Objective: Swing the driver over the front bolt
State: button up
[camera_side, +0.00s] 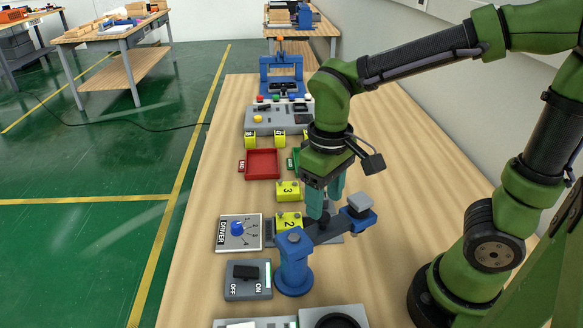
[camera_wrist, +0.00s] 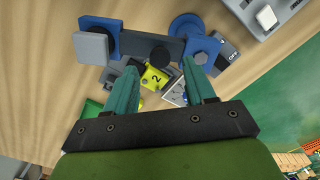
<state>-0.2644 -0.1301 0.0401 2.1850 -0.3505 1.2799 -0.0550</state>
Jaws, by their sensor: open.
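The driver is a swing arm (camera_side: 325,232) on a round blue post (camera_side: 293,265), with a blue and grey head (camera_side: 359,210) at its free end. A dark knob stands up from the arm (camera_wrist: 140,46) between post and head; it shows in the wrist view (camera_wrist: 159,54). My gripper (camera_side: 325,207) is open, its teal fingers pointing down close by the knob; I cannot tell whether they touch it. The fingers also show in the wrist view (camera_wrist: 160,72). A yellow block marked 2 (camera_side: 288,221) sits beside the arm. I cannot make out the front bolt.
A DRIVER panel with a blue dial (camera_side: 237,228) and an ON/OFF switch box (camera_side: 248,279) stand left of the post. A yellow block marked 3 (camera_side: 288,191), a red tray (camera_side: 262,163) and a green tray (camera_side: 295,158) lie farther back. The table right of the head is clear.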

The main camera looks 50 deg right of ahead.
aim_at(316, 230)
jog(key=shift+f, duration=1.7)
grip_shut()
